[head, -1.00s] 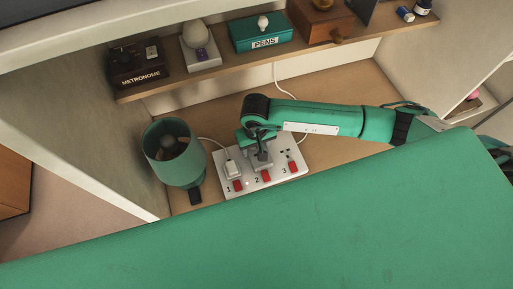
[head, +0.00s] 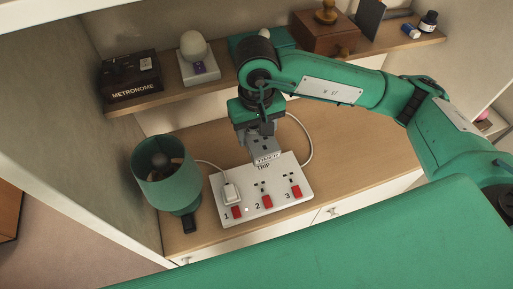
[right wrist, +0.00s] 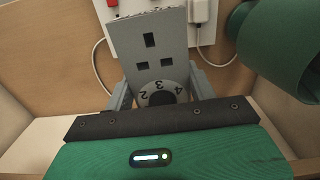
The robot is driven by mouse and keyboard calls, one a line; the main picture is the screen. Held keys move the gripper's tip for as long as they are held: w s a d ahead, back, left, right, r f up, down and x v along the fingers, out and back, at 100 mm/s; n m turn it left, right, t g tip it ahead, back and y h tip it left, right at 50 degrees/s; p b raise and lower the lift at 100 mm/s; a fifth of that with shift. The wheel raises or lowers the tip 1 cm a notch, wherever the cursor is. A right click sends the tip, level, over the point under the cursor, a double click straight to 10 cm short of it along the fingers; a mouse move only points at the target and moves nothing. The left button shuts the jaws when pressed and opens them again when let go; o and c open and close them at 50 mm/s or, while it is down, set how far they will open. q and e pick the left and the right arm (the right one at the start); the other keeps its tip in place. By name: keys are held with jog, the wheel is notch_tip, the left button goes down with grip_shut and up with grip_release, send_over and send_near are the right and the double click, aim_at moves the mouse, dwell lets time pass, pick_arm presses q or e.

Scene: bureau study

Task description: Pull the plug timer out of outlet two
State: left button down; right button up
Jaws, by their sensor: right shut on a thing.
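The grey plug timer (head: 267,158), labelled TIMER, is up off the white outlet strip (head: 285,206), in front of its back edge in the picture. My right gripper (head: 263,143) is shut on it. Outlet two's holes (head: 263,187) show bare, above a red switch (head: 267,202). In the right wrist view the timer (right wrist: 155,42) sits between my fingers (right wrist: 161,92), its socket face and numbered dial toward the camera. The timer's pins are hidden. My left gripper is not in view.
A white plug (head: 232,193) with a cord fills outlet one; outlet three (head: 290,180) is empty. A green lamp (head: 166,180) stands left of the strip. Above, a shelf (head: 215,85) holds a metronome box (head: 131,78) and other items. The desk right of the strip is clear.

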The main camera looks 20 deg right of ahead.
aim_at(257, 130)
jog(key=shift+r+b, duration=0.4)
jog(key=shift+r, duration=2)
jog(key=shift+r, duration=0.2)
jog(key=shift+r, duration=1.75)
